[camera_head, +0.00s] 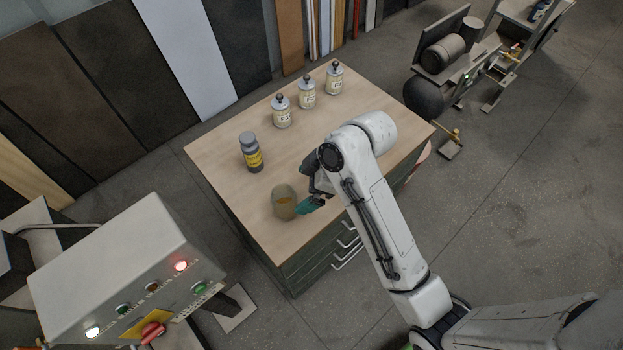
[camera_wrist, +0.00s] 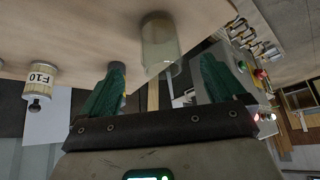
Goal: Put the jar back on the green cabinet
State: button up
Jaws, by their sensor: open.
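A translucent tan jar (camera_head: 284,203) with amber contents stands upright on the wooden top of the green cabinet (camera_head: 233,170), near its front-left corner. My gripper (camera_head: 309,204) is low beside the jar, just to its right in the head view. In the wrist view, which is upside down, my gripper (camera_wrist: 160,80) has its green fingers spread wide and nothing clamped. The jar (camera_wrist: 160,45) shows beyond and between the fingertips. I cannot tell whether a finger touches it. Part of the far finger is hidden in the head view.
A dark bottle with a yellow label (camera_head: 251,152) stands behind the jar. Three labelled white canisters (camera_head: 306,93) line the cabinet's back. A control box with lit buttons (camera_head: 130,265) is at lower left. The middle of the cabinet top is clear.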

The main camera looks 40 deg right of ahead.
jog(key=s+d+f+m+g+h, duration=0.1)
jog(key=s+d+f+m+h, duration=0.1)
jog(key=s+m, duration=0.3)
jog(key=s+d+f+m+g+h, duration=0.2)
jog(key=s+f+m, duration=0.1)
jog(key=s, duration=1.1)
jog(key=shift+f+m, duration=0.15)
jog(key=shift+m, duration=0.75)
jog(key=shift+s, duration=0.1)
